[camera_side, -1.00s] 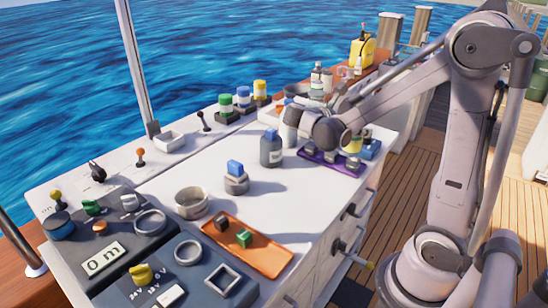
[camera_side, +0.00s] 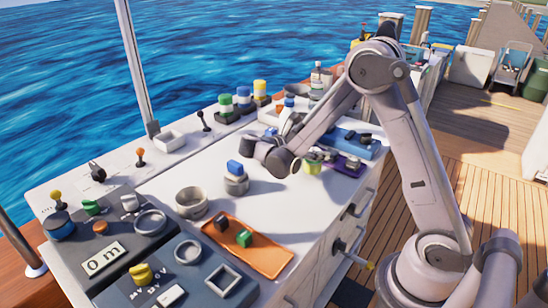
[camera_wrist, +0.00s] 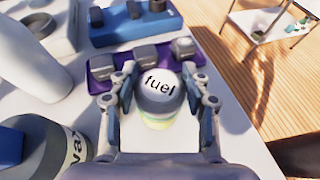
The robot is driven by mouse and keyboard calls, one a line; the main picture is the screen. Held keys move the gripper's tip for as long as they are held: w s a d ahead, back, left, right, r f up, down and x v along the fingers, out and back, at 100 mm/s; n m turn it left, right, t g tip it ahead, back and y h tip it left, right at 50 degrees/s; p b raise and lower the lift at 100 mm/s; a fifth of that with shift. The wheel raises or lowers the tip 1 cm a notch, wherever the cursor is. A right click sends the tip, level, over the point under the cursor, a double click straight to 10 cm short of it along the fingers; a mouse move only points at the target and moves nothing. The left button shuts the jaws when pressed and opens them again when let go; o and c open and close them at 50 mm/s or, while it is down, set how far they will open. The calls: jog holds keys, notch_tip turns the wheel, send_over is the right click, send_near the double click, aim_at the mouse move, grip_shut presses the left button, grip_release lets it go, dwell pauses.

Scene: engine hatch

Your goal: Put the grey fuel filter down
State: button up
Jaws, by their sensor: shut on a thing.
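The grey fuel filter (camera_wrist: 158,92) has a grey top marked "fuel" and a yellow-green band below it. In the wrist view it sits between the two fingers of my gripper (camera_wrist: 162,108), which is shut on it. In the side view only part of the filter's yellow-green band (camera_side: 313,165) shows below my arm, close to the left end of the purple tray. Most of my gripper is hidden there behind my arm. I cannot tell whether the filter's bottom touches the white worktop.
The purple tray (camera_wrist: 199,86) with grey blocks lies just beyond the filter, and a blue tray (camera_wrist: 107,38) lies behind it. An orange tray (camera_side: 270,258) and a grey ring (camera_side: 190,202) are on the worktop (camera_side: 300,205).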

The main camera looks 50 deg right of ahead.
jog(key=shift+f, duration=0.95)
jog(key=shift+f, duration=0.15)
jog(key=o, duration=1.3)
jog(key=shift+o, duration=0.2)
